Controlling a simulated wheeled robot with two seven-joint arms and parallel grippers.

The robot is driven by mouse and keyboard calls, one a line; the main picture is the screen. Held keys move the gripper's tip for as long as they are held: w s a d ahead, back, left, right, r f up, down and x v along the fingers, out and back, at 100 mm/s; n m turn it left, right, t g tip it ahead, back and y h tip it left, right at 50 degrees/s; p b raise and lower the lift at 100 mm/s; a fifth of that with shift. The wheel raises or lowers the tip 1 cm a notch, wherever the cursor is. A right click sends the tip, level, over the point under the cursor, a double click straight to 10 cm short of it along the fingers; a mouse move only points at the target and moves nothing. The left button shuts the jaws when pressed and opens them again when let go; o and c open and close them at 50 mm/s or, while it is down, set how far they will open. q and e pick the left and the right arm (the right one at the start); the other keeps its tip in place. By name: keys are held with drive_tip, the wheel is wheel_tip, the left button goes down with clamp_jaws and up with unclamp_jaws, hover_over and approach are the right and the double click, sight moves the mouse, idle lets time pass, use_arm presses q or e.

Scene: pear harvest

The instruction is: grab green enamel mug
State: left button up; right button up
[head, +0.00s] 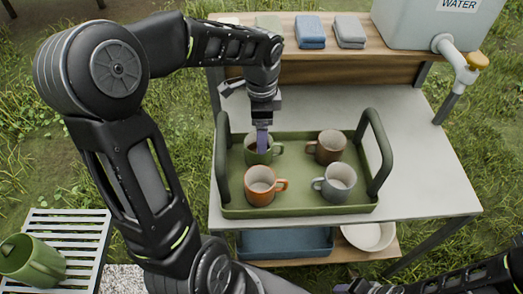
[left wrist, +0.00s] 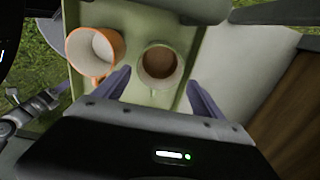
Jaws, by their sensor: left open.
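The green enamel mug (head: 270,155) stands upright at the back left of the green tray (head: 300,211), its handle to the right. In the left wrist view the same mug (left wrist: 158,68) shows its rim and brownish inside. My left gripper (head: 262,142) is open, pointing down at this mug and partly hiding it. In the left wrist view its two fingers (left wrist: 159,76) lie on either side of the mug's handle side; contact cannot be told. My right gripper (left wrist: 30,104) shows small at the left wrist view's edge, its jaws unclear.
An orange mug (head: 261,188), a brown mug (head: 328,147) and a grey mug (head: 338,182) share the tray. The tray's tall handles rise at both ends. A shelf with folded cloths (head: 311,32) and a water tank (head: 425,25) stands behind. The table's right side (head: 430,170) is clear.

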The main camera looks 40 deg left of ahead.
use_arm(q)
drive_tip(key=shift+f, duration=0.2)
wheel_tip(320, 180, down, 5)
drive_tip(key=shift+d+f+p, duration=0.1)
drive_tip(key=shift+p, duration=0.35)
drive_tip(key=shift+c, duration=0.3)
drive_tip(key=c, duration=1.2)
